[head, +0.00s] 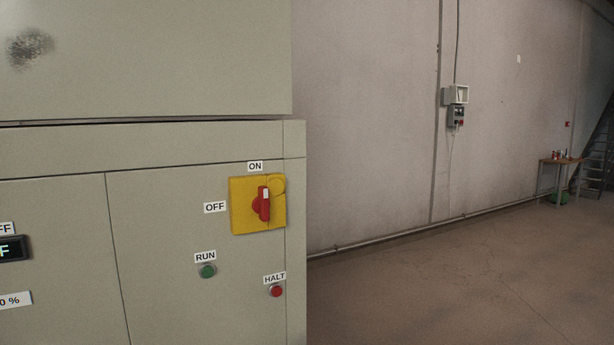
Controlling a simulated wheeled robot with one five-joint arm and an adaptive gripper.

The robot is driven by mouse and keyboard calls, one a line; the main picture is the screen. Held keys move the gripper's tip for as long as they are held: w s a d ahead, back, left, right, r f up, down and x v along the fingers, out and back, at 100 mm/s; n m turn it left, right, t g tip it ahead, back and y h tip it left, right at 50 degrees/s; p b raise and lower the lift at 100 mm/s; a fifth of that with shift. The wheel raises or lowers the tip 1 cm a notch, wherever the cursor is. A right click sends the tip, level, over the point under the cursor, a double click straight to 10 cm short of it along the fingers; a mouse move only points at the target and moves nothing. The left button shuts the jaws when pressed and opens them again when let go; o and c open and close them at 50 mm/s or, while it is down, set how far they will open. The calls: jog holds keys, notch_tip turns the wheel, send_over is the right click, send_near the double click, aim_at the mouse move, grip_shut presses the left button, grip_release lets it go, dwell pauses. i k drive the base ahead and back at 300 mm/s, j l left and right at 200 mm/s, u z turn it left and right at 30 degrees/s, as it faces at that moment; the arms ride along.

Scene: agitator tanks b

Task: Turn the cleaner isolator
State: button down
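The isolator (264,204) is a red rotary handle on a yellow square plate (243,222), on the front of a grey-green cabinet near its right edge. The handle stands upright, its white-marked end up towards the ON label (255,167). The OFF label (215,207) is to the left of the plate. A round yellow tab shows at the plate's upper right. My gripper is not in the head view.
Below the isolator are a green RUN button (208,271) and a red HALT button (277,291). A dark display (13,249) is cut off at the left edge. Open floor (450,280) lies right of the cabinet (60,220). A small table (557,162) and stairs stand far right.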

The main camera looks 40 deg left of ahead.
aim_at(261, 205)
jog(key=i, duration=0.75)
jog(key=i+l+u, duration=0.1)
jog(key=i, duration=0.65)
jog(key=u, duration=1.65)
jog(key=i+l, duration=0.05)
